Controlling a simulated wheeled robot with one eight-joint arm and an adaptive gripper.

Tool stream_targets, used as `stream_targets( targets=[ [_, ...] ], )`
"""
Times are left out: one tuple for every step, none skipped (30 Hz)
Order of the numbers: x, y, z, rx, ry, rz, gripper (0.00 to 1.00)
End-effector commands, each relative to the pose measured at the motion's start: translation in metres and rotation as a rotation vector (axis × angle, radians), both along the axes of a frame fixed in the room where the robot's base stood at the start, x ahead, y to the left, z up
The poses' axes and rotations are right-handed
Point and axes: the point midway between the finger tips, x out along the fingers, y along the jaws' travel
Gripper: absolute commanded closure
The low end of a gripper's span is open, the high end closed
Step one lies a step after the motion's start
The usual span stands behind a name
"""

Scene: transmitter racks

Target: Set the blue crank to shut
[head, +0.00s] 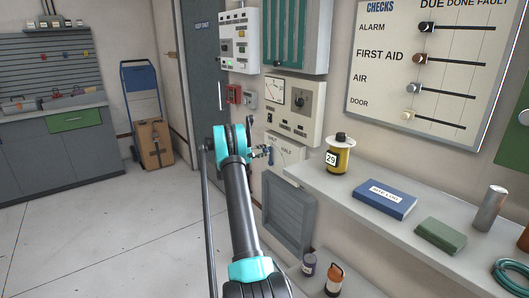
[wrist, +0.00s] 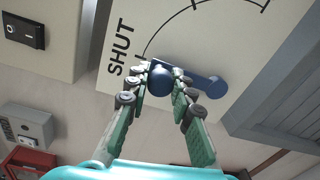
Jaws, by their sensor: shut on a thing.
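The blue crank (wrist: 207,85) is on a cream panel. In the wrist view its arm runs from the pivot at the right to a round knob at the left, near the lower end of the printed arc and the word SHUT. My gripper (wrist: 164,79) is shut on the knob, with one finger on each side. In the head view my gripper (head: 266,153) is at the panel (head: 289,153), where the words SHUT and HALF show. The crank is mostly hidden there by my gripper and arm.
A shelf (head: 350,202) with a yellow canister (head: 338,158) and a blue book (head: 384,198) stands right of the panel. A grey louvred panel (head: 287,212) is below. A meter box (head: 292,103) is above. The floor at left is clear.

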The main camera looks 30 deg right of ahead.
Motion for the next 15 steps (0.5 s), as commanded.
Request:
stream_targets(
  targets=[
    [0.0023, 0.0017, -0.0001, 0.0, 0.0, 0.005, 1.0],
    [0.0023, 0.0017, -0.0001, 0.0, 0.0, 0.005, 1.0],
    [0.0024, 0.0018, -0.0001, 0.0, 0.0, 0.006, 1.0],
    [0.0025, 0.0018, -0.0001, 0.0, 0.0, 0.006, 1.0],
    [0.0025, 0.0018, -0.0001, 0.0, 0.0, 0.006, 1.0],
    [0.0026, 0.0018, 0.0, 0.0, -0.001, 0.006, 0.75],
    [0.0027, 0.0018, 0.0, 0.0, -0.001, 0.007, 0.72],
    [0.0025, 0.0017, 0.0, 0.0, -0.001, 0.006, 0.68],
    [0.0023, 0.0015, 0.0, 0.0, -0.001, 0.006, 0.63],
    [0.0021, 0.0014, 0.0, 0.0, -0.001, 0.005, 0.59],
    [0.0019, 0.0012, 0.0, 0.0, -0.001, 0.005, 0.56],
    [0.0018, 0.0011, 0.0, 0.0, -0.001, 0.005, 0.56],
    [0.0018, 0.001, 0.0, 0.0, -0.001, 0.004, 0.56],
    [0.0016, 0.0009, 0.0001, 0.0, -0.001, 0.004, 0.56],
    [0.0015, 0.0008, 0.0001, 0.0, -0.001, 0.004, 0.56]
  ],
)
